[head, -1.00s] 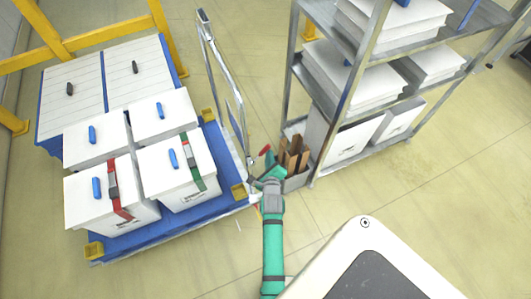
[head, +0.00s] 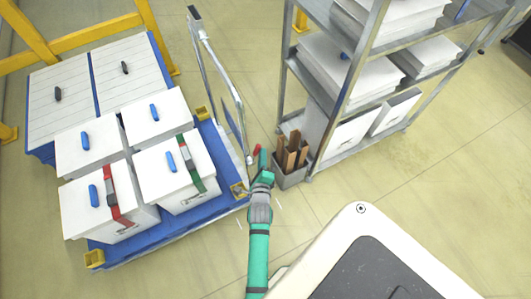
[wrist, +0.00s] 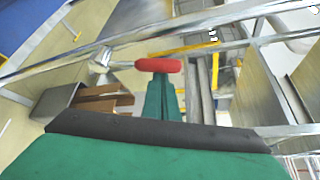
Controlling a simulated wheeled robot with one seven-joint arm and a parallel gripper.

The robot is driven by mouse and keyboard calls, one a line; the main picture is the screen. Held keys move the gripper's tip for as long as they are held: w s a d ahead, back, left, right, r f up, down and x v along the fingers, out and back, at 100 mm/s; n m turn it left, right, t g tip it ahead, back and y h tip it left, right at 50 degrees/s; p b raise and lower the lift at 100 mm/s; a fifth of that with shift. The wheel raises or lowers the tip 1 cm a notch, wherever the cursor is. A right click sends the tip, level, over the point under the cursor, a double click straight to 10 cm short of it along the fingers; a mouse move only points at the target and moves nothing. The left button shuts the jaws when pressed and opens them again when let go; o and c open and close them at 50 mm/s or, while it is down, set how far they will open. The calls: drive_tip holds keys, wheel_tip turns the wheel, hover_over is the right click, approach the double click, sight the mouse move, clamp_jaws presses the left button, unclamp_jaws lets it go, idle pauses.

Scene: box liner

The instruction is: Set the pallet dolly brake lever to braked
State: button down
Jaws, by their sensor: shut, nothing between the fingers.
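The blue pallet dolly (head: 165,237) stands at the left with a tall metal handle frame (head: 214,60) on its right side. The brake lever's red grip (head: 257,150) shows beside the foot of that frame. In the wrist view the red grip (wrist: 158,65) lies crosswise just beyond my green fingers. My gripper (head: 262,163) is shut and empty, its tips right at the red grip; it also shows in the wrist view (wrist: 162,85). I cannot tell whether the fingertips touch the grip. The lever's lower part is hidden by my gripper.
Several white lidded boxes (head: 88,150) sit on the dolly. A grey bin (head: 290,178) with brown pieces stands close to the right of my gripper, beside a metal shelf rack (head: 310,172). Yellow rails (head: 100,33) stand behind. The floor at lower right is partly clear.

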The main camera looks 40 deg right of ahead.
drive_tip(key=shift+w+a+r, duration=0.1)
drive_tip(key=shift+w+a, duration=0.2)
drive_tip(key=shift+a, duration=0.45)
drive_tip(key=shift+w+a+r, duration=0.1)
drive_tip(key=shift+w+a, duration=0.15)
drive_tip(key=shift+a, duration=0.5)
drive_tip(key=shift+w+a, duration=0.1)
drive_tip(key=shift+a, duration=0.05)
approach(255, 152)
drive_tip(key=s, duration=0.1)
drive_tip(key=s+d+f, duration=0.1)
drive_tip(key=s, duration=0.2)
drive_tip(key=shift+s+d+f, duration=0.15)
drive_tip(key=shift+s+f, duration=0.05)
drive_tip(key=shift+f, duration=0.15)
drive_tip(key=shift+w, duration=0.1)
